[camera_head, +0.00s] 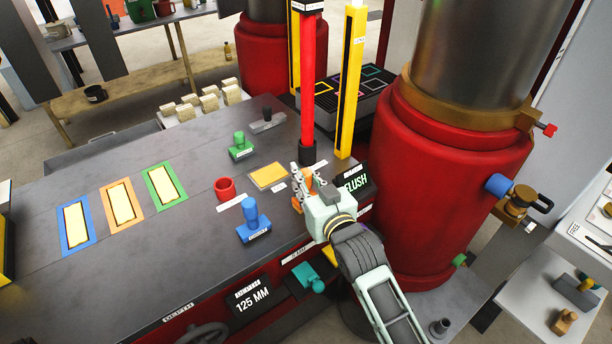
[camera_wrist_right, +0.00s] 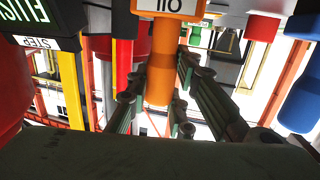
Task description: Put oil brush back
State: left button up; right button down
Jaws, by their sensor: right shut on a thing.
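The oil brush (camera_wrist_right: 158,75) is orange, with a block marked OIL and a handle; in the right wrist view it appears upside down, between the fingers. My right gripper (camera_wrist_right: 158,110) is shut on its handle. In the head view, my right gripper (camera_head: 306,185) is at the right part of the dark table, in front of the red post. It mostly hides the brush there; only bits of orange (camera_head: 297,205) show. I cannot tell whether the brush touches the table. My left gripper is not in view.
A blue stamp-like tool (camera_head: 252,222), red cup (camera_head: 225,188), yellow pad (camera_head: 268,177) and green tool (camera_head: 240,147) stand left of the gripper. The table's middle (camera_head: 190,240) is clear.

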jog(key=c, duration=1.6)
grip_release()
jog(key=shift+f, duration=0.1)
jog(key=shift+o, duration=0.2)
jog(key=b+v, duration=0.2)
jog(key=v, duration=1)
jog(key=shift+b, duration=0.4)
